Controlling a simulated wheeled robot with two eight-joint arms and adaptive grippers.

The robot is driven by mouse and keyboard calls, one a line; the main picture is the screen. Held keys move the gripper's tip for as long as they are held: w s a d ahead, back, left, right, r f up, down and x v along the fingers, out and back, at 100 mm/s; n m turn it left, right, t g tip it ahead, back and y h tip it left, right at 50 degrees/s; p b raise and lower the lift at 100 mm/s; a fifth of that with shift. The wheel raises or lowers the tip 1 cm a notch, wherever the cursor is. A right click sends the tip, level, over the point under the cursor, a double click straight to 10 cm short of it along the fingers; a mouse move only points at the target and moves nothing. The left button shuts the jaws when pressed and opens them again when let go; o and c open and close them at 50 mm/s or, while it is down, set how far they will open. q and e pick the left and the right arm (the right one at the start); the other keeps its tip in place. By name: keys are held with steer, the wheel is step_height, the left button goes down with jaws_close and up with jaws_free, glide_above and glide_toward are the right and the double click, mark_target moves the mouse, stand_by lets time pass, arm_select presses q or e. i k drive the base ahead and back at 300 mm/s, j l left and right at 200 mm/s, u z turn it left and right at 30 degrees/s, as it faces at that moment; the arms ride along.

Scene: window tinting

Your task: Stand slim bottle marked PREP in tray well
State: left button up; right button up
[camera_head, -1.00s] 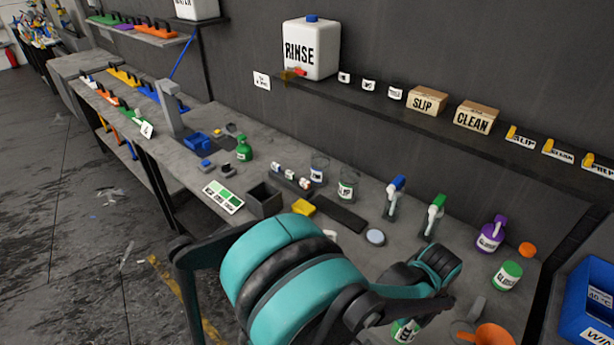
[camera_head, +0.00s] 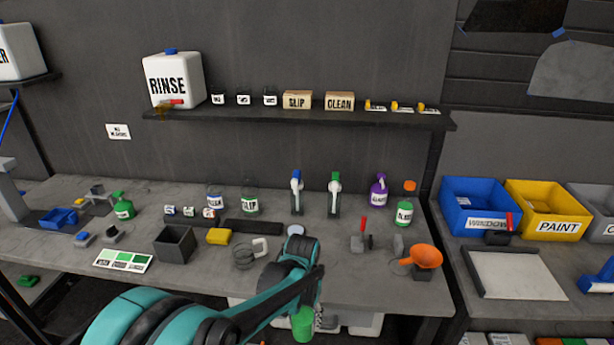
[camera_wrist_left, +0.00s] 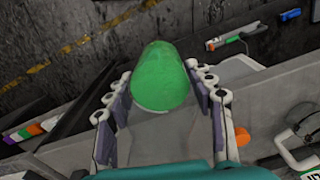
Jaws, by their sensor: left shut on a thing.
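My left gripper (camera_wrist_left: 163,78) is shut on a green cylindrical bottle (camera_wrist_left: 160,75) in the left wrist view. The bottle's green end faces the camera; no label shows, so I cannot tell whether it is marked PREP. In the head view this green bottle (camera_head: 303,325) shows low, in front of the bench's front edge, and my forearm hides most of the gripper. A dark narrow tray (camera_head: 192,218) holding several small labelled bottles lies on the bench at left; its wells are too small to make out. My right gripper is not in view.
Blue (camera_head: 470,205) and yellow (camera_head: 545,208) bins stand right. A shelf (camera_head: 330,116) runs above.

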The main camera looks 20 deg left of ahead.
mark_target(61, 217)
steer(key=k+j, duration=0.1)
steer(key=j, duration=1.05)
steer(key=k+j, duration=0.15)
steer(key=j, duration=1)
steer(key=k+j, duration=0.15)
steer(key=j, duration=0.45)
steer(key=z, duration=0.05)
